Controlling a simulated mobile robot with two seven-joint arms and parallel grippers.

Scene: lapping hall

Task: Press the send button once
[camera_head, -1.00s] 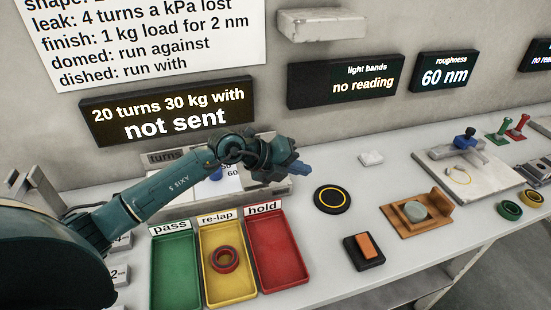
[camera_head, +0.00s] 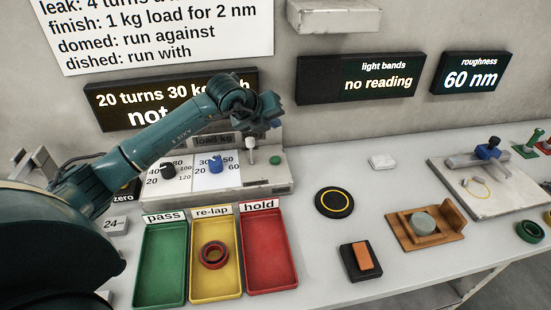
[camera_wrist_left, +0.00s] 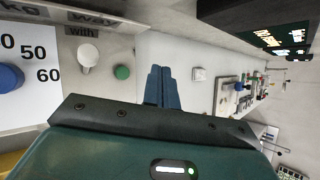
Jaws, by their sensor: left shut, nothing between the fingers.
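A green button (camera_head: 275,160) sits at the right end of the grey control panel (camera_head: 262,190). No label on it is legible. It also shows in the left wrist view (camera_wrist_left: 122,72), left of my finger tips and apart from them. My left gripper (camera_head: 266,112) is above and behind the panel, over the white lever (camera_head: 250,155), not touching the button. Its blue fingers (camera_wrist_left: 162,84) are shut with nothing between them. The black display (camera_head: 110,115) reads "20 turns 30 kg", the rest partly covered by my arm. My right gripper is not in view.
The panel has a black knob (camera_head: 168,170) and a blue knob (camera_head: 215,165). In front are green, yellow and red trays; a red ring (camera_head: 214,255) lies in the yellow one. A black disc (camera_head: 334,202) and a wooden holder (camera_head: 425,238) stand to the right.

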